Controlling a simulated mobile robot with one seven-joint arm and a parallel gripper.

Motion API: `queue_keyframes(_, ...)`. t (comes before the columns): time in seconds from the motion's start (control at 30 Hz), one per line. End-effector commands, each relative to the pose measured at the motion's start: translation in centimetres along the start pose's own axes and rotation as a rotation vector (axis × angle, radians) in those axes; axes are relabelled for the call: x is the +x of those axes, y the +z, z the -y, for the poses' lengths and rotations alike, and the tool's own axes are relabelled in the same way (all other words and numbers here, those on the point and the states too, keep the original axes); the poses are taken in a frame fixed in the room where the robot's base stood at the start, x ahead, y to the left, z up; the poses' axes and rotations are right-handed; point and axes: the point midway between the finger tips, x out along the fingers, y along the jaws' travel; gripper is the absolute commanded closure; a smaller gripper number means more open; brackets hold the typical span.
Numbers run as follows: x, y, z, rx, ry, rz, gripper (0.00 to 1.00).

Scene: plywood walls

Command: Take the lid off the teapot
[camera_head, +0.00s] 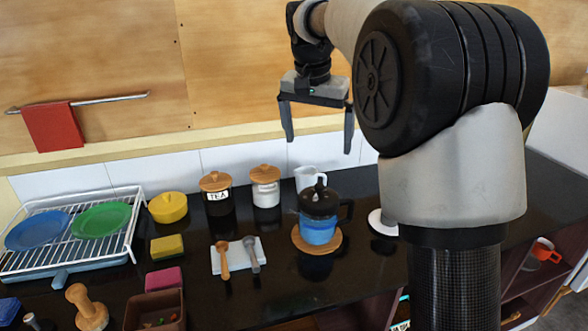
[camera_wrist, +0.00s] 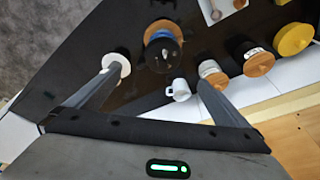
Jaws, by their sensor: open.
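The teapot (camera_head: 320,231) has a blue body and a black handle on its right. It stands upright on a round wooden trivet (camera_head: 298,243). Its black lid (camera_head: 319,203) with a small knob sits on top. In the wrist view the lid (camera_wrist: 163,52) is seen from above, beyond the fingertips, and hides most of the body. My gripper (camera_head: 319,139) is open and empty, well above the counter and over the teapot area, touching nothing. Its spread fingers also show in the wrist view (camera_wrist: 157,82).
A white jug (camera_head: 311,177) stands close behind the teapot. A white jar (camera_head: 265,193) and a TEA jar (camera_head: 217,204) are to its left. A white round thing (camera_head: 380,222) is to its right. A dish rack (camera_head: 120,241) is far left. The counter before the teapot is clear.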

Motion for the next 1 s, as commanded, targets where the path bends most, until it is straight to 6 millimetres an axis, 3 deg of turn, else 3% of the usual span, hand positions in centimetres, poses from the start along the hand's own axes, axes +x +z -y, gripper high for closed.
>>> queue_keyframes(0.03, 1.5, -0.7, 1.0, 0.019, 0.012, 0.005, 0.0)
queue_keyframes(0.2, 3.4, -1.7, 2.3, 0.06, 0.032, 0.01, 0.0)
queue_keyframes(0.37, 5.8, -1.8, 2.3, 0.066, 0.036, 0.012, 0.0)
queue_keyframes(0.7, 13.1, -1.7, 2.0, 0.064, 0.036, 0.012, 0.0)
queue_keyframes(1.0, 15.8, -1.7, 1.9, 0.064, 0.034, 0.009, 0.0)
